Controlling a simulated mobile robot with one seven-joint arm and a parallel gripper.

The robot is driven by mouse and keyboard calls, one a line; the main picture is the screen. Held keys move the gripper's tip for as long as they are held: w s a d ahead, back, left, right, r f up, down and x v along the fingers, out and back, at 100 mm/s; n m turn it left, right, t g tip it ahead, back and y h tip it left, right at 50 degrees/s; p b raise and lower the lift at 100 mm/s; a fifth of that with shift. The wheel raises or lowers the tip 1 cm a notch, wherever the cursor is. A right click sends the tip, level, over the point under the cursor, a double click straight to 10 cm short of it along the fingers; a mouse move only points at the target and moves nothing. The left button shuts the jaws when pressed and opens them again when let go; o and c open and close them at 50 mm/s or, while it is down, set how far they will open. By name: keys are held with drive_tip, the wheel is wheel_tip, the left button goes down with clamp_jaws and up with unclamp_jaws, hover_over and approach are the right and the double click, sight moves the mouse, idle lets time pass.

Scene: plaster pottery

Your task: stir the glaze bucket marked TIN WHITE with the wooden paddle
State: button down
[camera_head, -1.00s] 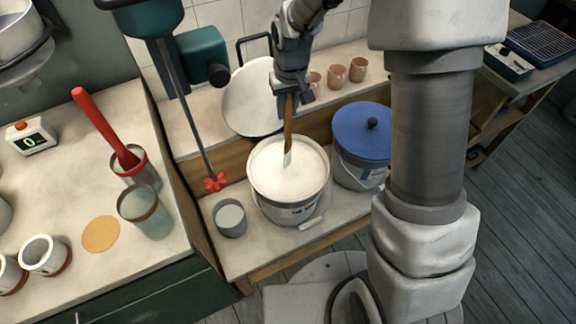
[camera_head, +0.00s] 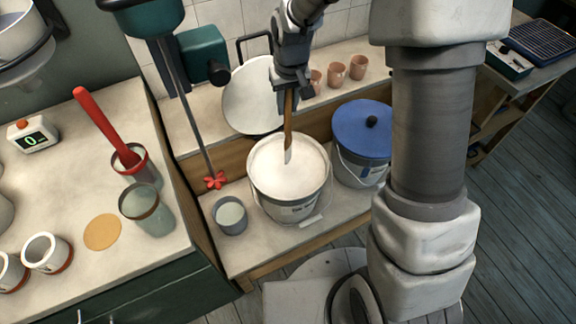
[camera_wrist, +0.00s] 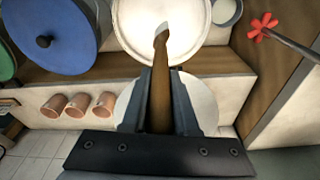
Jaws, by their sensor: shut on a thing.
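The open glaze bucket (camera_head: 309,204) stands on the low bench, full of white glaze (camera_head: 277,180); the label on its front is too small to read. It also shows at the top of the wrist view (camera_wrist: 207,50). My gripper (camera_head: 287,93) is above the bucket's back part, shut on the wooden paddle (camera_head: 288,125). The paddle points down, and its pale lower end is at the white glaze; how deep it reaches I cannot tell. In the wrist view the paddle (camera_wrist: 161,90) runs between the two fingers (camera_wrist: 158,100) toward the bucket.
A bucket with a blue lid (camera_head: 362,128) stands close on the right. A grey cup (camera_head: 230,216) is at the left front. The mixer's red propeller (camera_head: 215,181) hangs to the left. A round white lid (camera_head: 250,98) leans behind, and pink cups (camera_head: 336,75) stand on the back ledge.

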wheel_tip(320, 180, up, 9)
drive_tip(key=p, duration=0.5)
drive_tip(key=shift+p, duration=0.35)
